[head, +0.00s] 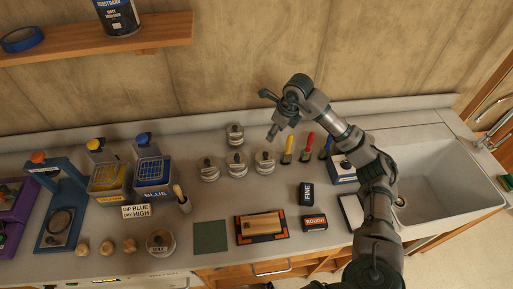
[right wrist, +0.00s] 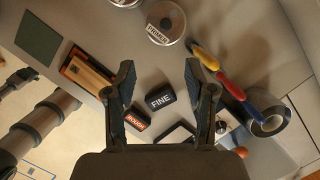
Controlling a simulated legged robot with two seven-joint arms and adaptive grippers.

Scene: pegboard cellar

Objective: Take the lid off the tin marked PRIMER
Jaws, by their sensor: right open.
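The PRIMER tin (right wrist: 166,22) is a round metal tin with a light, lettered lid, near the top of the right wrist view. In the head view it appears to be the right-hand tin (head: 265,162) of the front row, left of the yellow-handled brush. Its lid looks to be on. My right gripper (head: 269,114) is open and empty, raised above the counter behind the tins; its spread fingers also show in the right wrist view (right wrist: 158,82), apart from the tin. My left gripper does not show in the head view.
More tins (head: 236,164) stand close to the left and behind. Brushes with yellow, red and blue handles (head: 309,148) lie on the right. FINE (head: 307,194) and ROUGH (head: 314,222) blocks and a wooden board (head: 261,226) lie in front. A sink (head: 437,178) is at the right.

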